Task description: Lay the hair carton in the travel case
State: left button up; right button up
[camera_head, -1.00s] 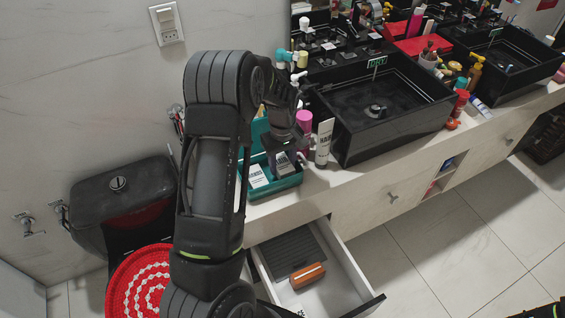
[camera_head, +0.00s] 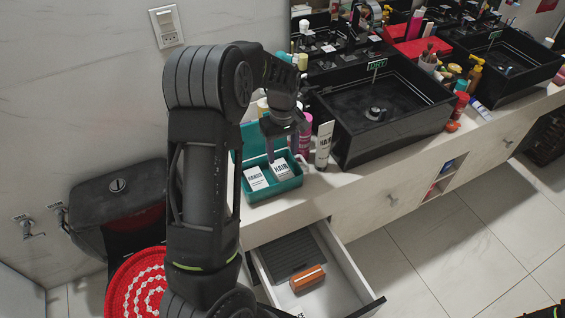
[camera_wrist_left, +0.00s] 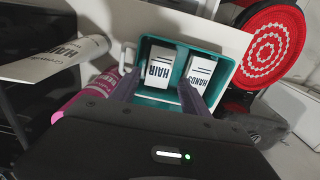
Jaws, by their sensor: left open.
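The teal travel case (camera_head: 247,197) stands with its lid up on the counter, left of the near sink. The white hair carton (camera_head: 282,170) lies in its right part, label up. It also shows in the left wrist view (camera_wrist_left: 160,66). A white hands carton (camera_head: 255,179) lies beside it and shows in the left wrist view (camera_wrist_left: 201,71). My left gripper (camera_head: 284,150) is open over the case, with its fingers on either side of the hair carton in the picture. Whether they touch it I cannot tell. My right gripper is not in view.
A white hair tube (camera_head: 324,145) and a pink bottle (camera_head: 305,138) stand right of the case, close to my left gripper. The black near sink (camera_head: 385,110) is beyond them. An open drawer (camera_head: 340,275) below holds an orange item (camera_head: 307,278).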

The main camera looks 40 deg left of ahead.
pick_arm(q)
notch_tip(320, 180, up, 7)
jog(key=shift+b, duration=0.4)
jog(key=shift+f, duration=0.15)
dwell(0.4)
